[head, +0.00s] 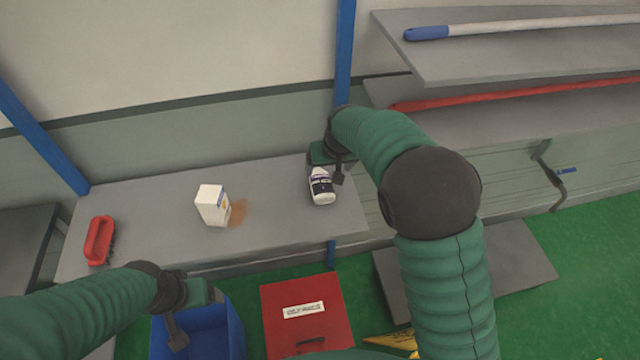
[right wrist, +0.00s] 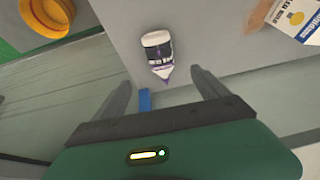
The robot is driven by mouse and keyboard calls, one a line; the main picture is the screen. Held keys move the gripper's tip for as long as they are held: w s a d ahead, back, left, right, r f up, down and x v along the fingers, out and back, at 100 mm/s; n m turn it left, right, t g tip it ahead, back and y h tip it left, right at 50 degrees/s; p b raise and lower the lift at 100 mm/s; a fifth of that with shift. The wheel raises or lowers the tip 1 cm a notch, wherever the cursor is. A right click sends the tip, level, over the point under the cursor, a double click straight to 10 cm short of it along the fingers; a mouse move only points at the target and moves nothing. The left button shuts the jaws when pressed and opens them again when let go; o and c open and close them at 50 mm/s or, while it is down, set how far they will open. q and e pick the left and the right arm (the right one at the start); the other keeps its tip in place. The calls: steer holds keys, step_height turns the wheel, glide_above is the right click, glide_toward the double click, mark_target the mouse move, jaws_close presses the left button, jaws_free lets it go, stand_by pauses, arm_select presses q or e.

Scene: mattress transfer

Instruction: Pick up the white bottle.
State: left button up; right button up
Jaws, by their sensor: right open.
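The white bottle (head: 321,187) with a dark label is on the grey shelf (head: 275,222) near its right end. It also shows in the right wrist view (right wrist: 157,52), just beyond the space between my fingers. My right gripper (head: 326,172) is at the bottle in the head view, partly overlapping it. In the right wrist view its two fingers (right wrist: 165,95) are spread, with nothing between them. My left gripper (head: 195,318) is low at the left, over the blue bin and away from the bottle; its jaw state is unclear.
A white carton (head: 212,205) stands on the shelf beside a brown stain (head: 238,213). A red brush (head: 99,241) lies at the left end. Below are a blue bin (head: 232,325) and a red box (head: 307,325). Shelves with long handles (head: 520,27) are at right.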

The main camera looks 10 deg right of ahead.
steer(key=p, duration=0.2)
glide_toward(322, 182)
steer(key=x, duration=0.5)
steer(key=shift+d, duration=0.3)
steer(key=shift+w+a+f, duration=0.1)
steer(key=shift+w+f, duration=0.05)
steer(key=shift+f, duration=0.1)
steer(key=x, duration=0.1)
steer(key=p+x, duration=0.1)
steer(key=x, duration=0.1)
steer(key=p+x, duration=0.1)
steer(key=shift+w+a+f, duration=0.2)
steer(key=shift+a+f, duration=0.1)
steer(key=shift+a, duration=0.05)
steer(key=shift+w+d+f, duration=0.1)
steer(key=shift+f, duration=0.05)
steer(key=c, duration=1.8)
